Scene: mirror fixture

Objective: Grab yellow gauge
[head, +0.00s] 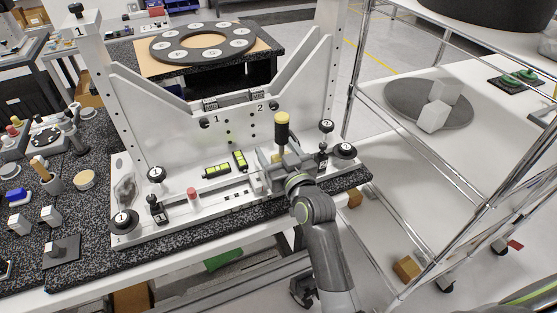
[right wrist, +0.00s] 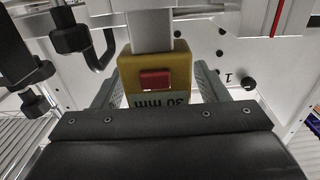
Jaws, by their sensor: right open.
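The yellow gauge (right wrist: 183,64) is a blocky yellow body with a red button and an upside-down "30 mm" label. In the right wrist view a grey shaft joins it at the picture's top. My right gripper (right wrist: 156,72) is open, with one finger on each side of the gauge; I cannot tell whether either finger touches it. In the head view my right gripper (head: 281,162) is at the right part of the white fixture (head: 135,223) and hides most of what is between its fingers. My left gripper is not in view.
A yellow-topped dark cylinder (head: 282,124) stands just behind my right gripper. Black knobs (head: 326,126) and another black knob (head: 345,150) are close on its right. A metal wire rack (head: 405,215) stands to the right.

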